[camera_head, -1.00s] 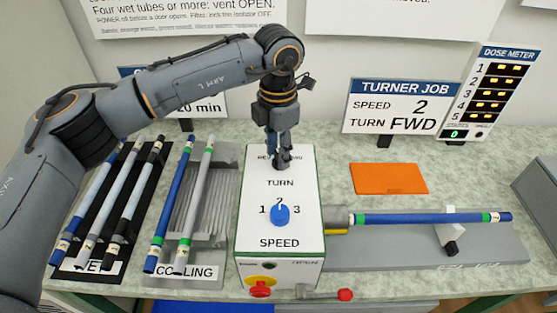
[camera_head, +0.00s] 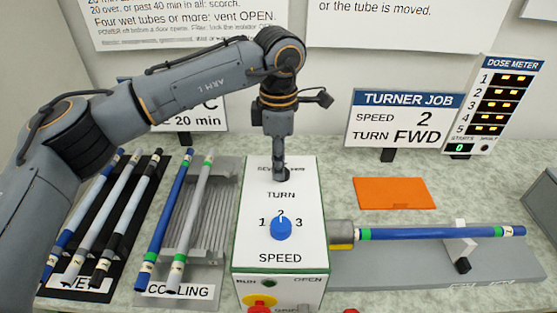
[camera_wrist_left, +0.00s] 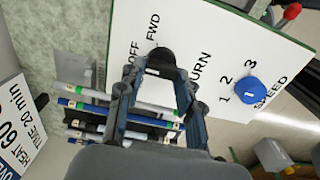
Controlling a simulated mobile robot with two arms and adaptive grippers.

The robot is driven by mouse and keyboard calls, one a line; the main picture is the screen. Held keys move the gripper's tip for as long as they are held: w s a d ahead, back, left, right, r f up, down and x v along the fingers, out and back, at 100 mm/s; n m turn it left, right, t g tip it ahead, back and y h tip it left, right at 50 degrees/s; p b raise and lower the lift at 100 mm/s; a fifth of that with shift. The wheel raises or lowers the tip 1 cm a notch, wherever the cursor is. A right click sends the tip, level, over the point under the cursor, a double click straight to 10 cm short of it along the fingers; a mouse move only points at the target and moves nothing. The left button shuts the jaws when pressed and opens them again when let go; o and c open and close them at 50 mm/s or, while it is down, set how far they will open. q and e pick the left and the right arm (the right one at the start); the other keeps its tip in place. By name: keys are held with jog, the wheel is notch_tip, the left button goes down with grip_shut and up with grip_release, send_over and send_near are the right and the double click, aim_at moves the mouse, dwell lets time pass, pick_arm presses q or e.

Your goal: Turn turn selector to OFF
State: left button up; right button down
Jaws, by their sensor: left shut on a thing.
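The white turner box (camera_head: 300,215) stands mid-bench. My left gripper (camera_head: 280,176) points straight down at the upper part of its top face, above the word TURN. In the left wrist view its fingertips (camera_wrist_left: 155,78) are shut on the black turn selector (camera_wrist_left: 161,60). The labels OFF (camera_wrist_left: 133,58) and FWD (camera_wrist_left: 153,28) show beside the selector. The fingers largely hide the selector in the head view, and I cannot tell which label it points to. My right gripper is not in view.
A blue speed knob (camera_head: 281,229) sits lower on the box. A blue rod (camera_head: 435,233) lies in the turner at right. Several rods lie on the wet rack (camera_head: 75,283) and cooling rack (camera_head: 210,270) at left. An orange mat (camera_head: 394,193) lies flat behind the turner.

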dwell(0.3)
pick_arm(q)
jog(key=o, duration=1.1)
jog(key=shift+o, duration=0.2)
notch_tip(320, 180, up, 12)
jog(key=shift+r, duration=0.1)
